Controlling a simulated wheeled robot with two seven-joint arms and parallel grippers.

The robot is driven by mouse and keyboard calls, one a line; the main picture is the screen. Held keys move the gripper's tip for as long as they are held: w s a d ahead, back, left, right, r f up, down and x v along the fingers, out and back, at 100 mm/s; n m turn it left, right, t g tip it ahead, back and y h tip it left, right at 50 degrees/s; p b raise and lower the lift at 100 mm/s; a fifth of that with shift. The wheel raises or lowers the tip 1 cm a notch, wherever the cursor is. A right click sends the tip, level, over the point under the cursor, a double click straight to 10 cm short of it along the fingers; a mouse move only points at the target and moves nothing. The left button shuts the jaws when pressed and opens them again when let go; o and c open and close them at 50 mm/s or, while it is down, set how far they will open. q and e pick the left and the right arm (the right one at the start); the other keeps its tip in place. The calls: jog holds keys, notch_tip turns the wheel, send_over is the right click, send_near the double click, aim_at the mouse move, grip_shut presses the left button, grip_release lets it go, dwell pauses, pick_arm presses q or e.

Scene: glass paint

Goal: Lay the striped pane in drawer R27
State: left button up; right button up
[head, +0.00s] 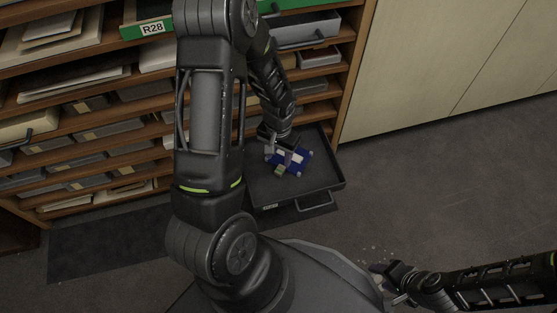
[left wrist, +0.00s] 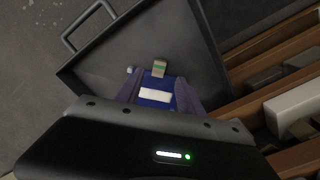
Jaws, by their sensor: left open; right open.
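A dark pulled-out drawer tray (head: 318,178) sticks out low from the rack, and its label is too small to read. A blue and white pane (head: 298,157) lies in it; the left wrist view shows its blue face with a white band (left wrist: 156,96). A small green and tan piece (head: 280,170) is at its near edge, also in the left wrist view (left wrist: 159,68). My left gripper (head: 282,153) is open and low over the pane, fingers on either side of it, partly hiding it. Contact cannot be told. My right gripper (head: 388,284) is open and empty, away from the drawer.
The wooden rack (head: 345,85) holds several shelves of trays and sheets. A green-fronted drawer marked R28 (head: 153,29) is above, and a grey open tray (head: 305,30) is at upper right. Pale cabinet doors (head: 430,60) stand at right. The floor (head: 440,180) at right is clear.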

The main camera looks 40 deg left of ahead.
pick_arm(q)
notch_tip(320, 180, up, 4)
jog(key=shift+p, duration=0.5)
dwell(0.4)
jog(key=s+d+f+h, duration=0.1)
jog(key=d+f, duration=0.1)
jog(key=d, duration=0.3)
jog(key=s+d+f+h, duration=0.1)
jog(key=d+f, duration=0.1)
jog(key=d, duration=0.3)
jog(key=s+d+f, duration=0.1)
jog(key=d+f, duration=0.2)
jog(key=d, duration=0.2)
jog(key=shift+s+d+t+h, duration=0.2)
jog(key=shift+t+h, duration=0.1)
jog(key=shift+h, duration=0.1)
jog(key=s+d+f+h, duration=0.1)
jog(key=s+d+f, duration=0.1)
jog(key=s+d, duration=0.3)
jog(key=d, duration=0.4)
jog(key=shift+s+d+f+t, duration=0.3)
jog(key=shift+f+t, duration=0.05)
jog(key=shift+t, duration=0.05)
